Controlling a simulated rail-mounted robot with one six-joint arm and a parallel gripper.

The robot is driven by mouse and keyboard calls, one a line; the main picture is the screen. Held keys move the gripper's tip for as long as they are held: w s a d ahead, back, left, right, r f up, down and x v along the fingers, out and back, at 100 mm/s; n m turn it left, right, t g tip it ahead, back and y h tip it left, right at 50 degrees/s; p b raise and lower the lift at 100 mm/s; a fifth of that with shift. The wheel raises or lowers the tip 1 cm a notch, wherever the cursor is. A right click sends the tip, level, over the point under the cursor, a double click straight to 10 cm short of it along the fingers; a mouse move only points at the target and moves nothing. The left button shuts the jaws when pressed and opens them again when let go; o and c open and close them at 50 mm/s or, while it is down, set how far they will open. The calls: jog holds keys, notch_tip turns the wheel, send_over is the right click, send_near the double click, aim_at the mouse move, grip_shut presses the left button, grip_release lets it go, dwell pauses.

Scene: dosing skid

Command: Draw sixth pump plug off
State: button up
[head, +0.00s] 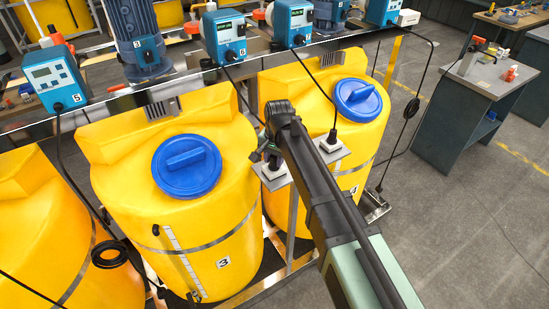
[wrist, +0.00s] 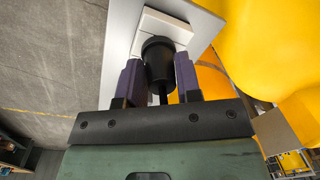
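My gripper (wrist: 159,75) points at a black plug (wrist: 158,60) in the wrist view, with one purple finger along each side and no clear gap. The plug sits in a white socket block (wrist: 165,25) on a pale plate (wrist: 203,28). In the head view my gripper (head: 274,150) is at the left socket plate (head: 278,182), hiding part of the plug. A cable comes down there from a blue pump (head: 224,37). A second plug (head: 332,137) stands in the right socket plate (head: 334,154), cabled to another blue pump (head: 290,23).
Yellow tanks with blue lids (head: 187,166) (head: 358,99) stand close on both sides. A metal rail with pumps (head: 57,78) runs behind them. Loose cables hang around. The grey floor (head: 470,230) at right is open, with a workbench (head: 465,120) beyond.

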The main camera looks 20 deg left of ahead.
jog(key=c, duration=0.5)
notch_tip(320, 180, up, 4)
jog(key=p, duration=0.4)
jog(key=shift+r+p, duration=0.25)
jog(key=shift+p, duration=0.05)
